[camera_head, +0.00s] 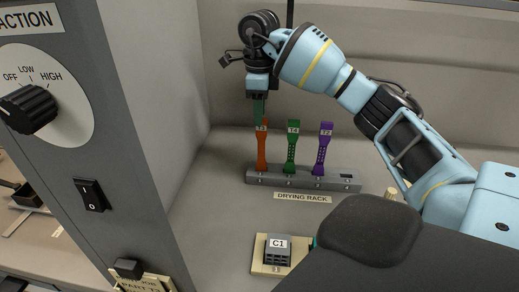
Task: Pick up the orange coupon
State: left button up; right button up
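The orange coupon (262,150), labelled T3 or similar, stands upright in the grey drying rack (330,180), at the left of the row. My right gripper (259,112) points down from above, with its fingertips at the coupon's top end. The fingers overlap the top of the coupon in this view. I cannot tell whether they are open or closed on it. My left gripper is not in view.
A grey control panel with a black knob (28,109) and rocker switch (91,195) rises at the left. A grey block labelled C1 (278,250) sits on a beige base in front of the rack. A pale wall stands behind. The surface left of the rack is clear.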

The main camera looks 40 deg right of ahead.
aim_at(259, 137)
jog(key=shift+a+f, duration=0.1)
jog(key=shift+f, duration=3.7)
grip_shut()
